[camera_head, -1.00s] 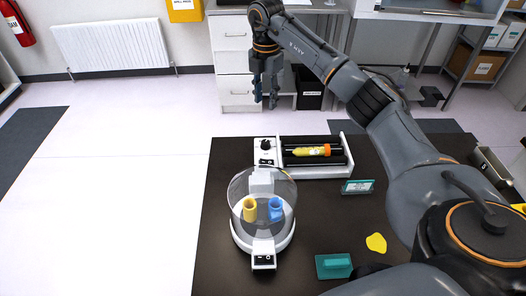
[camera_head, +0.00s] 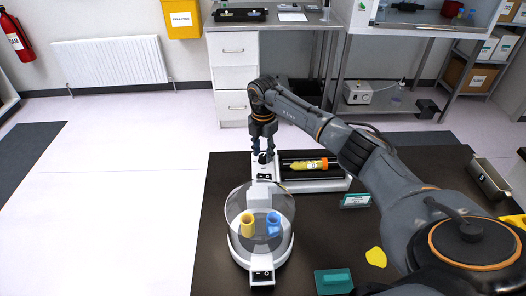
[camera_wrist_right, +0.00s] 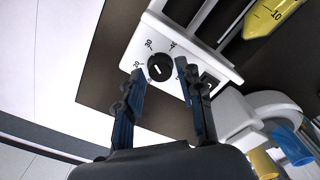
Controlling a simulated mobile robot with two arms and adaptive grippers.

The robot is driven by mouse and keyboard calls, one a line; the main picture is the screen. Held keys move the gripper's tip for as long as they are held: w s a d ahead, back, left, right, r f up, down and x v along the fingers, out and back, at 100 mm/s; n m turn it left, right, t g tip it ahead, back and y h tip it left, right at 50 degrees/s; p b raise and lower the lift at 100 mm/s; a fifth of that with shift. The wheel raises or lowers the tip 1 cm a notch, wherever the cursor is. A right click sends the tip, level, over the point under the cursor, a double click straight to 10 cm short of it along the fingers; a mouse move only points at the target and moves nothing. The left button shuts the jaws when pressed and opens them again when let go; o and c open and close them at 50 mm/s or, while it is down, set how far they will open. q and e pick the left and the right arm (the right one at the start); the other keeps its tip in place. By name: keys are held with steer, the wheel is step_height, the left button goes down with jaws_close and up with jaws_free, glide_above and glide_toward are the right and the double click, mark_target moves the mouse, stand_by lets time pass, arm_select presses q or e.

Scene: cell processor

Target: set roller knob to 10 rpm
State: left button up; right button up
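The roller mixer (camera_head: 330,186) is a white device with dark rollers on the black table. Its black roller knob (camera_wrist_right: 160,67) shows in the right wrist view on the white end panel, ringed by printed numbers; I cannot tell its exact setting. My right gripper (camera_head: 264,155) points down over this panel and partly hides the knob in the head view. In the wrist view the right gripper (camera_wrist_right: 161,70) is open, with a finger on each side of the knob and gaps visible. Contact is not seen. My left gripper is out of view.
A tube with yellow contents and an orange cap (camera_head: 308,164) lies on the rollers. A clear-domed centrifuge (camera_head: 262,250) with yellow and blue tube holders stands in front. A teal block (camera_head: 333,281) and yellow patch (camera_head: 376,257) are on the table.

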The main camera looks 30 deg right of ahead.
steer(key=shift+f, duration=0.45)
steer(key=shift+c, duration=0.4)
jaws_close()
